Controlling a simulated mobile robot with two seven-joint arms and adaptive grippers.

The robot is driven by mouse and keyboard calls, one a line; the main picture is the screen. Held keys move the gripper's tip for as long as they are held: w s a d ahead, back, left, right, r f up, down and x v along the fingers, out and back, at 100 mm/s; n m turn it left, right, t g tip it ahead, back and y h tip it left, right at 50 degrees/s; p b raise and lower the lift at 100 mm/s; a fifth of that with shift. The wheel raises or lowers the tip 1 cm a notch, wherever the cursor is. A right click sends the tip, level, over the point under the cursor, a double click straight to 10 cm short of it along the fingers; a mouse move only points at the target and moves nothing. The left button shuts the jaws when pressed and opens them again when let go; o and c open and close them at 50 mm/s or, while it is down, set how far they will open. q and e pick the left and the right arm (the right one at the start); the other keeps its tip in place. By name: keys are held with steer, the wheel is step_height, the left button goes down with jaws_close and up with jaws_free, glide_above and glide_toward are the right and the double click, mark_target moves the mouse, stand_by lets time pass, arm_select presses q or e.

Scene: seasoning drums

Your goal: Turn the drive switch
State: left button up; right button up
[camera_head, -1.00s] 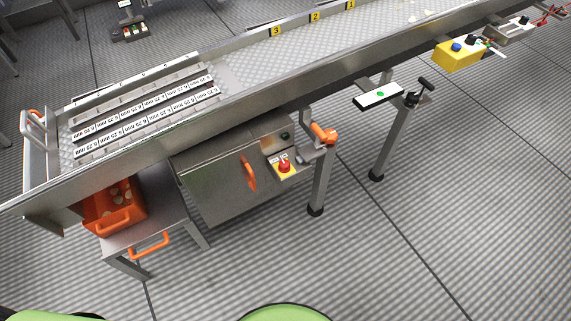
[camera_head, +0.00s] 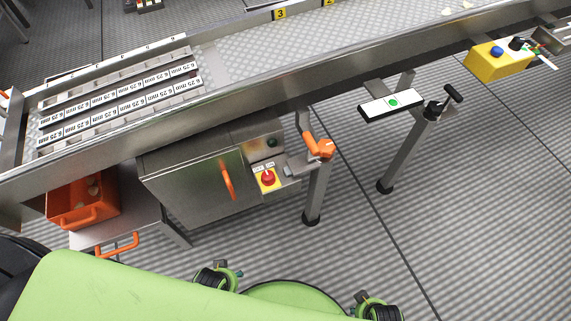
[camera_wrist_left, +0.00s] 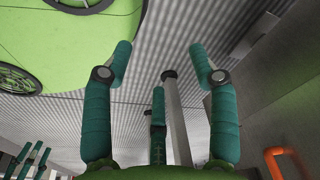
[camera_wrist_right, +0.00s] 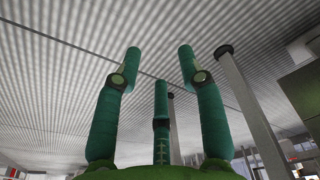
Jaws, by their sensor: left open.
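A red rotary switch knob (camera_head: 267,178) sits on a yellow plate with small white labels above it. It is mounted beside the grey cabinet (camera_head: 195,185) under the conveyor, in the head view. I cannot read the labels or tell the knob's setting. My left gripper (camera_wrist_left: 160,52) is open and empty, its teal fingers spread over the floor; the cabinet's orange handle shows low at the right of that view. My right gripper (camera_wrist_right: 160,62) is also open and empty, with a table leg to its right. Neither gripper touches the switch.
An orange crank (camera_head: 322,148) stands just right of the switch at a conveyor leg. An orange bin (camera_head: 75,212) sits on a low stand at left. A yellow button box (camera_head: 497,62) and a white panel with a green button (camera_head: 391,104) hang along the conveyor. Floor is clear at lower right.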

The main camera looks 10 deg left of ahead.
steer(key=w+r+t+b, duration=0.1)
steer(key=w+r+b, duration=0.7)
steer(key=r+b, duration=0.15)
arm_select(q)
steer(key=w+d+r+t+h+b, duration=0.1)
steer(key=w+d+r+h, duration=0.1)
steer(key=w+d+r, duration=0.5)
steer(key=w+d+r+h+b, duration=0.1)
steer(key=w+d+r, duration=0.4)
steer(key=w+r, duration=0.45)
step_height(320, 180, up, 8)
steer(key=n+g+y, duration=0.3)
steer(key=n, duration=0.2)
glide_above(268, 176)
steer(key=shift+s+d, duration=0.1)
step_height(268, 176, down, 6)
steer(key=shift+r+b, duration=0.1)
steer(key=shift+b, duration=0.85)
steer(key=shift+f, duration=0.5)
arm_select(e)
steer(key=s+f, duration=0.1)
steer(key=f, duration=0.8)
steer(key=s+f, duration=0.2)
steer(key=f, duration=0.6)
steer(key=shift+s+a+f, duration=0.2)
steer(key=shift+s+f, duration=0.05)
steer(key=shift+f, duration=0.15)
